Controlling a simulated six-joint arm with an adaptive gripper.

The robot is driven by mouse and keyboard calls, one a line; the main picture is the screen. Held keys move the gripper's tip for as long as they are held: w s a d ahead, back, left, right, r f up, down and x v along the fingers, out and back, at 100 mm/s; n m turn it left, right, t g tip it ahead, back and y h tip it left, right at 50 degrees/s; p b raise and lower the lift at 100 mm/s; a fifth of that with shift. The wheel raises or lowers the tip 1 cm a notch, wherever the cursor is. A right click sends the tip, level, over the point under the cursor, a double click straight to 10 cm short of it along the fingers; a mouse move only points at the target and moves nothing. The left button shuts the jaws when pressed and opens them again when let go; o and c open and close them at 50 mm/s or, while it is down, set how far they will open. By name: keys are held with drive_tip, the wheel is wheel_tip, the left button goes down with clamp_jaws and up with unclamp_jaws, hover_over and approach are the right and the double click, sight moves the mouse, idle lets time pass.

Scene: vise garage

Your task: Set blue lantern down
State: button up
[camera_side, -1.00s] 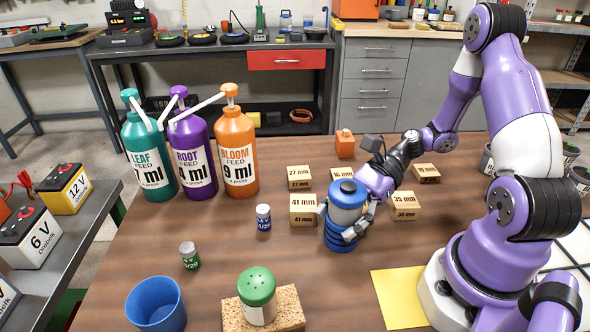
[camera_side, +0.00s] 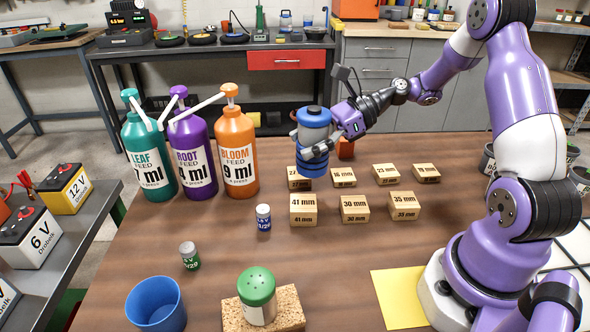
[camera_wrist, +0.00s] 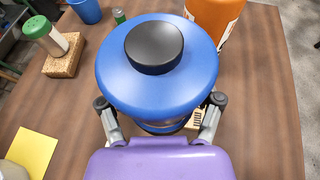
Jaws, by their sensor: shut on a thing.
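The blue lantern (camera_side: 313,138) has a blue cap with a dark top, a pale clear body and a blue base. My gripper (camera_side: 322,150) is shut around its body and holds it upright. In the side view it appears raised, in front of the 27 mm block, and hides part of that block. In the wrist view the lantern's blue cap (camera_wrist: 158,80) fills the middle, with my gripper's fingers (camera_wrist: 160,112) on both sides of the body below.
Several wooden blocks marked in mm (camera_side: 354,207) stand in two rows. Small batteries (camera_side: 263,218), a blue cup (camera_side: 156,304), a green-topped shaker (camera_side: 257,296) and yellow sheet (camera_side: 398,297) lie nearer.

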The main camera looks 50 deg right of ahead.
drive_tip(key=w+d+r+m+t+h, duration=0.1)
drive_tip(key=w+d+m+t+h, duration=0.1)
drive_tip(key=w, duration=0.6)
drive_tip(key=w+d+r+m+t+h, duration=0.1)
drive_tip(key=w+d+m+t+h, duration=0.15)
drive_tip(key=w, duration=0.45)
drive_tip(key=shift+m, duration=0.35)
drive_tip(key=f, duration=0.5)
drive_tip(key=w+f, duration=0.1)
drive_tip(key=f, duration=0.2)
drive_tip(key=shift+d+f, duration=0.2)
drive_tip(key=shift+d, duration=0.1)
drive_tip(key=shift+f, duration=0.45)
drive_tip(key=o, duration=1.4)
drive_tip(key=shift+f, duration=0.15)
